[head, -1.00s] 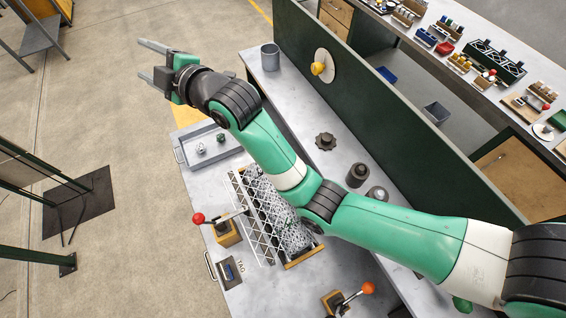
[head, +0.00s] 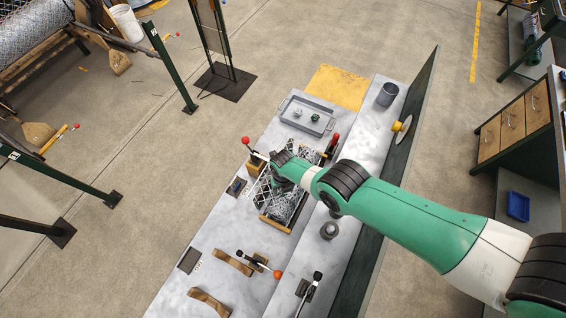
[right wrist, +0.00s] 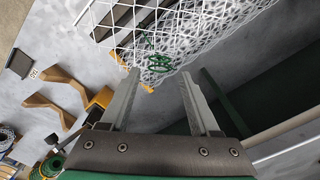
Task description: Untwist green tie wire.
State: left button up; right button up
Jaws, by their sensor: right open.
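The green tie wire (right wrist: 158,62) shows in the right wrist view as a small tangled coil against the white chain-link mesh (right wrist: 195,25). My right gripper (right wrist: 159,82) is open, its two fingers pointing toward the wire, with the wire just beyond and between the fingertips. I cannot tell whether the fingers touch it. In the head view the right arm reaches from the right down to the mesh roll (head: 283,205) in its frame, and the wrist hides the wire there. My left gripper is not in view.
A grey tray (head: 289,112) with small coils stands at the bench's far end. Red-knobbed (head: 246,140) and orange-knobbed (head: 278,274) levers stand near the frame. Wooden blocks (head: 233,263) lie at the front. A green upright panel (head: 412,115) borders the bench's right side.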

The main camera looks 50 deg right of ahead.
jog(key=shift+w+m, duration=0.15)
jog(key=shift+m, duration=0.35)
jog(key=m, duration=0.6)
jog(key=shift+m, duration=0.4)
jog(key=m, duration=0.3)
jog(key=shift+m, duration=0.3)
jog(key=m, duration=1.7)
jog(key=shift+m, duration=0.3)
jog(key=m, duration=0.5)
jog(key=shift+m, duration=0.3)
jog(key=m, duration=0.3)
jog(key=shift+m, duration=0.4)
jog(key=m, duration=0.3)
jog(key=shift+m, duration=0.4)
jog(key=m, duration=0.5)
jog(key=shift+m, duration=0.3)
jog(key=m, duration=0.5)
jog(key=shift+m, duration=0.7)
notch_tip(320, 180, down, 4)
jog(key=b, duration=0.4)
jog(key=shift+f, duration=0.1)
